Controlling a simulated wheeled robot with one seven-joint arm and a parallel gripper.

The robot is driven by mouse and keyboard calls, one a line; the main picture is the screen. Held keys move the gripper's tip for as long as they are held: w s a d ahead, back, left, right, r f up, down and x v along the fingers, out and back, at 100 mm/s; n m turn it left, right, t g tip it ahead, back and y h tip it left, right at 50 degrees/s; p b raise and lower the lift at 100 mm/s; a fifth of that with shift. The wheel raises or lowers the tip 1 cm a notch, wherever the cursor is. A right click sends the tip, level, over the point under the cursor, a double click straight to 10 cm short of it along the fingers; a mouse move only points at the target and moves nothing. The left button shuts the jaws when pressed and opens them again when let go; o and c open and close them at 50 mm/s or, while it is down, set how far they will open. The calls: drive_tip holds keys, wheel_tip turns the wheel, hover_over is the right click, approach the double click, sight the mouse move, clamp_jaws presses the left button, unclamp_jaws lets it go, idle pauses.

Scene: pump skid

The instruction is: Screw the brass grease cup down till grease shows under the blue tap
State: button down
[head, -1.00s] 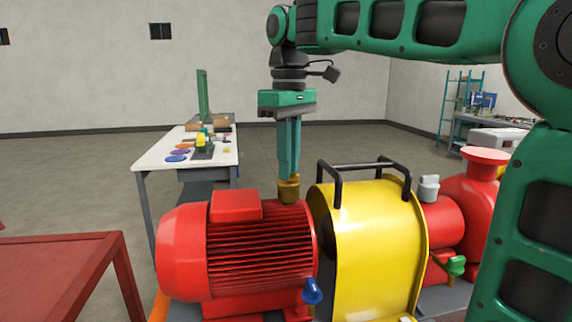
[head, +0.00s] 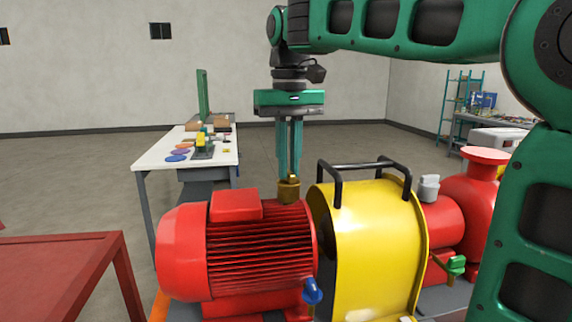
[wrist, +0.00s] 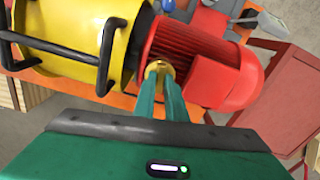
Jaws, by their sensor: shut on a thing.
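The brass grease cup (head: 289,190) stands upright on top of the red motor (head: 262,250), at its end beside the yellow guard. My gripper (head: 289,178) points straight down and its fingers are shut on the cup. In the wrist view the fingertips (wrist: 160,72) close around the brass cup (wrist: 160,66). The blue tap (head: 312,291) sits low on the motor's right end, below the cup. I cannot make out any grease under it.
The yellow guard (head: 372,245) with black handles (head: 362,166) stands close to the right of my gripper. A green tap (head: 456,264) and red pump (head: 474,205) are farther right. A red table (head: 70,270) is at left, a white bench (head: 160,158) behind.

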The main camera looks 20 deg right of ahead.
drive_tip(key=shift+f, duration=0.1)
drive_tip(key=c, duration=1.8)
unclamp_jaws()
drive_tip(key=shift+w+r, duration=0.1)
drive_tip(key=shift+r, duration=3.65)
